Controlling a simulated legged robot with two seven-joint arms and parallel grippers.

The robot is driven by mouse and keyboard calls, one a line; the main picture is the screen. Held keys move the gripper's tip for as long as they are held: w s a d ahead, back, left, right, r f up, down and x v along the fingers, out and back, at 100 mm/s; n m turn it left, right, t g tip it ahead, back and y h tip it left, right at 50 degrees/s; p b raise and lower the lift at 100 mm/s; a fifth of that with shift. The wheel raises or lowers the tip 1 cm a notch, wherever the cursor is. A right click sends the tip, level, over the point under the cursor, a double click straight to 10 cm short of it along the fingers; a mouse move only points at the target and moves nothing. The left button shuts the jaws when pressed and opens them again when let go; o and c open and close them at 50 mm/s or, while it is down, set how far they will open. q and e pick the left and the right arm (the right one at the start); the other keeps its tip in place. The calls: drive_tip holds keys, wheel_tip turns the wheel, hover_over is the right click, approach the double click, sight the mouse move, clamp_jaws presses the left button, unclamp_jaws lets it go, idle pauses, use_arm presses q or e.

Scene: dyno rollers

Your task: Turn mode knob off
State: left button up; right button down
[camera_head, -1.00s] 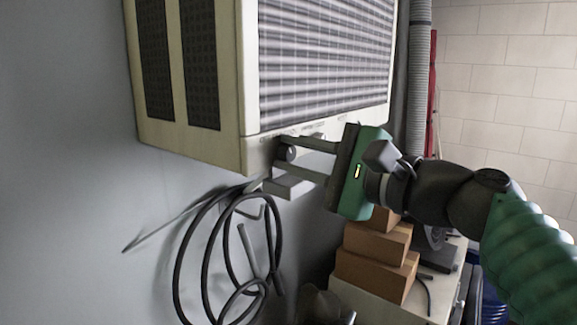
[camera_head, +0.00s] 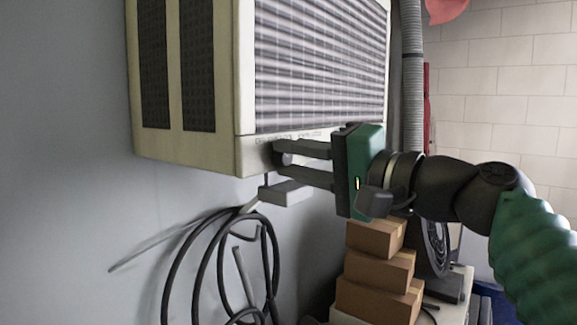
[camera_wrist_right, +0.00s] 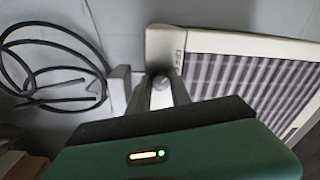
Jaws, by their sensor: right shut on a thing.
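The mode knob (camera_wrist_right: 160,81) is a small round grey knob on the lower front strip of the beige wall unit (camera_head: 200,158). My right gripper (camera_head: 279,160) reaches in from the right, its two fingers at the strip's lower left corner. In the right wrist view the fingers (camera_wrist_right: 161,90) lie on either side of the knob and are shut on it. In the head view the fingers mostly hide the knob. Its pointer mark is too small to read. My left gripper is not in view.
A grey box (camera_head: 285,192) sits just below the unit near my lower finger. Coiled black cable (camera_head: 222,265) hangs on the wall below. Stacked cardboard boxes (camera_head: 378,270) stand under my right arm. A ribbed grey hose (camera_head: 413,75) runs down behind the unit.

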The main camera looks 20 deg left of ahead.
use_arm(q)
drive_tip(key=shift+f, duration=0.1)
use_arm(e)
drive_tip(key=shift+w+f, duration=0.15)
drive_tip(key=shift+f, duration=0.25)
drive_tip(key=c, duration=1.4)
unclamp_jaws()
drive_tip(key=shift+c, duration=0.2)
drive_tip(key=shift+o, duration=1.3)
drive_tip(key=shift+d, duration=0.15)
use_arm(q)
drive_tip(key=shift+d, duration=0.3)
use_arm(e)
drive_tip(key=shift+d+r, duration=0.15)
drive_tip(key=shift+r, duration=0.05)
drive_tip(key=shift+r, duration=0.1)
